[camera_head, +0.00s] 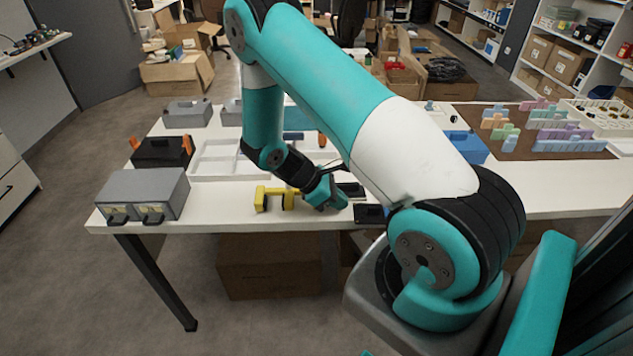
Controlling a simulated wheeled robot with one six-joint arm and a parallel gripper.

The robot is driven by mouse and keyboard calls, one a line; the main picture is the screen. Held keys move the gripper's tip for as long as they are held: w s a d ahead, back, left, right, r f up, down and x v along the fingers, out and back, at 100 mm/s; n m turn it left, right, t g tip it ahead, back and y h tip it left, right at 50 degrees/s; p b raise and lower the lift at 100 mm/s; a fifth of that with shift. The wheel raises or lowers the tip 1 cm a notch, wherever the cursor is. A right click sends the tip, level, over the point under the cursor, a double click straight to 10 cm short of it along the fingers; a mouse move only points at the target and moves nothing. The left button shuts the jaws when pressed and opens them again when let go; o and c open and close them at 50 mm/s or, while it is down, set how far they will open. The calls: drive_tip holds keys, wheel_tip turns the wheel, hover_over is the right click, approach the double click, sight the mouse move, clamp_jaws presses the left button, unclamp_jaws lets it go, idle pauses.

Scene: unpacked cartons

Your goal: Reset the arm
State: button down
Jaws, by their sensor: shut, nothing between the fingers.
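My arm reaches from the lower right, up over the white table (235,214) and down toward its front middle. My gripper (333,198) is low over the front of the table, at the end of the teal and black wrist. It is shut and holds nothing; its fingertips are small and hard to make out. A yellow bracket-shaped thing (275,197) stands on the table just left of it. Dark flat things (370,213) lie close to its right. My upper arm hides part of the table's middle.
A grey two-drawer box (145,192) stands at the front left, with a black case with orange latches (162,152) behind it. A white divided tray (215,160) lies behind the gripper. A blue bin (466,147) and a brown mat (510,150) with coloured pieces are right. Cartons (268,266) stand below.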

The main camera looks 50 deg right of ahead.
drive_tip(key=v, duration=0.9)
drive_tip(key=shift+b, duration=0.4)
drive_tip(key=shift+s+r, duration=0.1)
